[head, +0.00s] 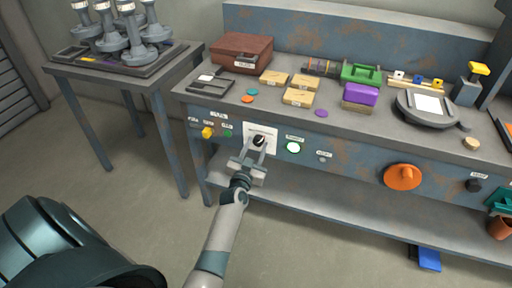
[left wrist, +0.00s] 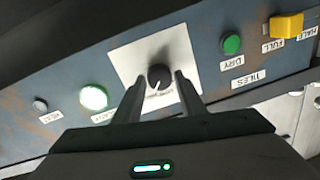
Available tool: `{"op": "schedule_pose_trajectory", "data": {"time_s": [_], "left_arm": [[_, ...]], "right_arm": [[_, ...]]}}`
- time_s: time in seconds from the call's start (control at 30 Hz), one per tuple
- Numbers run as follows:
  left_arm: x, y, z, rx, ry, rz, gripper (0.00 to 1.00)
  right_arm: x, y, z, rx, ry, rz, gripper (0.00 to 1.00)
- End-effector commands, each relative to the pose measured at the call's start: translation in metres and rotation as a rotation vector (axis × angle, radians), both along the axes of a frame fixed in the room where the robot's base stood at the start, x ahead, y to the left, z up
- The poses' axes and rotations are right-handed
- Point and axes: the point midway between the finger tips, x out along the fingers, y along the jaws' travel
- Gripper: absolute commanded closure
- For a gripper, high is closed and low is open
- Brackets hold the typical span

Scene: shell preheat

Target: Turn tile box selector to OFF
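A black selector knob (head: 259,140) sits on a white plate (head: 272,132) on the blue-grey front panel of the bench. The knob also shows in the left wrist view (left wrist: 159,77), with small print below it that I cannot read. My left gripper (head: 256,150) is at the plate. In the left wrist view its fingers (left wrist: 160,85) are open, one on each side of the knob, with a narrow gap to the knob on both sides. The knob's exact setting cannot be read. My right gripper is not in view.
Beside the plate are a lit green-white button (head: 293,147), a yellow knob (head: 207,132) and a green button (head: 228,133). A large orange knob (head: 402,176) is farther right. A brown box (head: 242,51) and several blocks crowd the bench top. A lower shelf juts out under the panel.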

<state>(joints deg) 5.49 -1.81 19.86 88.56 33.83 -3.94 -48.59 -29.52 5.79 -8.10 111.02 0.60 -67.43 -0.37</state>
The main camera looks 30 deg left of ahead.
Motion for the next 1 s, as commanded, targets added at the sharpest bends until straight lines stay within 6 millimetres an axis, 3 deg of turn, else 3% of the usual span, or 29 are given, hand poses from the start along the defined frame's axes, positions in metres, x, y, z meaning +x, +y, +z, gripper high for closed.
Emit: {"op": "schedule_pose_trajectory", "data": {"time_s": [0.03, 0.1, 0.53, 1.0], "left_arm": [[0.000, 0.000, 0.000, 0.000, 0.000, 0.000, 0.77], [0.000, 0.000, 0.000, 0.000, 0.000, 0.000, 0.92], [0.000, 0.000, 0.001, -0.046, -0.011, 0.000, 0.91], [0.000, 0.000, 0.004, -0.346, -0.083, -0.001, 0.91]], "right_arm": [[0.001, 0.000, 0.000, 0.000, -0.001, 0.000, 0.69], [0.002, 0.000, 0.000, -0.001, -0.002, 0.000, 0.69], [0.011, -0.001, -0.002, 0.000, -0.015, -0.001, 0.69], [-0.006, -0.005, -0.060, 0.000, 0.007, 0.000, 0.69]]}}
